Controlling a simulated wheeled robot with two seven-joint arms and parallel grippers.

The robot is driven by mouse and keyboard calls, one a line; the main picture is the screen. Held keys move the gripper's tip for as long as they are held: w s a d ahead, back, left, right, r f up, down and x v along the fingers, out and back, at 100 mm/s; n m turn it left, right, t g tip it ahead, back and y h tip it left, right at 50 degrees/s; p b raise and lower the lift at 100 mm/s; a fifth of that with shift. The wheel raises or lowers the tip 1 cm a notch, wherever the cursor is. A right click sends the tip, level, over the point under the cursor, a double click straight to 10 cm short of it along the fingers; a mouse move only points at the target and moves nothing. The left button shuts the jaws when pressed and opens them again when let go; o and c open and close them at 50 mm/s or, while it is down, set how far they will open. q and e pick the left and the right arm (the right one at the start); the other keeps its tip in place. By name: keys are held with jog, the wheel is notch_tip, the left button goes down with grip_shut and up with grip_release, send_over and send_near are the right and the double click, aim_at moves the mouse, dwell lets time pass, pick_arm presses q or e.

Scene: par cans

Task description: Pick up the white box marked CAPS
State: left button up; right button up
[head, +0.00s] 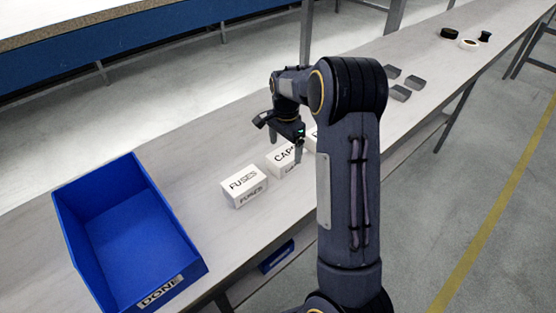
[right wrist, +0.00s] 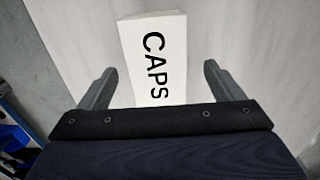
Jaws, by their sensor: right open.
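The white box marked CAPS (head: 279,157) stands on the long grey table in the head view, partly behind my right gripper. In the right wrist view the CAPS box (right wrist: 155,60) lies between the two fingers, its lettering running down the picture. My right gripper (head: 286,148) is open, with its fingers over or beside the box; a gap shows between each finger and the box in the right wrist view (right wrist: 158,80). I cannot tell the fingertips' exact height against the box. My left gripper is not in view.
A white FUSES box (head: 243,186) stands close to the left of the CAPS box. Another white box (head: 311,138) is partly hidden behind my right arm. A blue bin marked DONE (head: 189,268) sits at the left. Dark grey pieces (head: 400,93) and a tape roll (head: 468,45) lie farther along.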

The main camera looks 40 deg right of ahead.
aim_at(286, 153)
notch_tip(286, 153, down, 5)
jog(key=shift+s+d+f+b, duration=0.1)
jog(key=shift+s+f+b, duration=0.1)
jog(key=shift+b, duration=0.1)
jog(key=c, duration=1.2)
jog(key=shift+o, duration=0.2)
jog(key=shift+r, duration=0.15)
